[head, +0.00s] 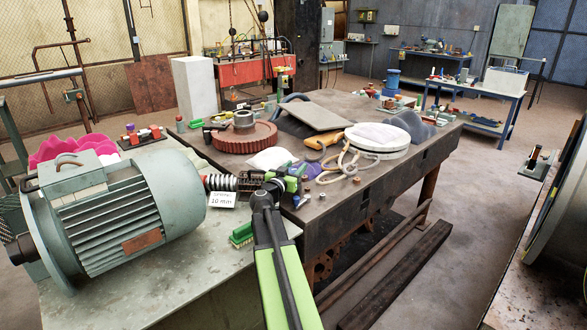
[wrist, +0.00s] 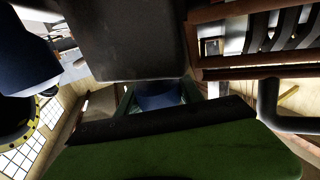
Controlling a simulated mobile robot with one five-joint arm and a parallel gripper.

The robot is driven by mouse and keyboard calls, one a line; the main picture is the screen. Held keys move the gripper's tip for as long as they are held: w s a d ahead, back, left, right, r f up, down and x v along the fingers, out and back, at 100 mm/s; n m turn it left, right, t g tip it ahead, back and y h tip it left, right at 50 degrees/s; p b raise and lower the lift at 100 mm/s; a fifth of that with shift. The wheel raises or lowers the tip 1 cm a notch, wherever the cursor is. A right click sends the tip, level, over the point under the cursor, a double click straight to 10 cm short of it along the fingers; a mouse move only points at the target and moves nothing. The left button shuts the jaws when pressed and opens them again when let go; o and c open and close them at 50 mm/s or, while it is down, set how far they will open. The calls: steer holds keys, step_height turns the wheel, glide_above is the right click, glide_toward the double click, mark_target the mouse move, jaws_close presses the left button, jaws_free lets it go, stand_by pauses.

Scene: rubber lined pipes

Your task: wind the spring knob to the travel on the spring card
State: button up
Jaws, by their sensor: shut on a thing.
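A coil spring (head: 222,182) with pale and dark turns lies horizontally at the right of the motor. A white spring card (head: 222,200) in front of it reads "10 mm"; its smaller upper line is too small to read. My gripper (head: 272,183) is at the right end of the spring assembly, at the end of my green arm. It is shut on the spring knob, which its jaws and my arm mostly hide. In the wrist view a blue part (wrist: 160,97) shows in the narrow gap between a dark block and a green part; I cannot tell its turn.
A big grey-green motor (head: 125,215) fills the left of the near bench. A green brush (head: 242,235) lies below the card. The dark table (head: 335,200) behind carries a red gear wheel (head: 245,138), a round white lid (head: 377,140) and rope. Floor is open at right.

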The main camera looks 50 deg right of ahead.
steer(key=shift+s+m+g, duration=0.1)
steer(key=shift+m+g, duration=0.3)
steer(key=shift+g, duration=0.2)
steer(key=shift+d, duration=0.1)
steer(key=o, duration=1.4)
steer(key=shift+s, duration=0.1)
steer(key=v, duration=0.7)
steer(key=shift+a+f, duration=0.1)
steer(key=shift+a, duration=0.2)
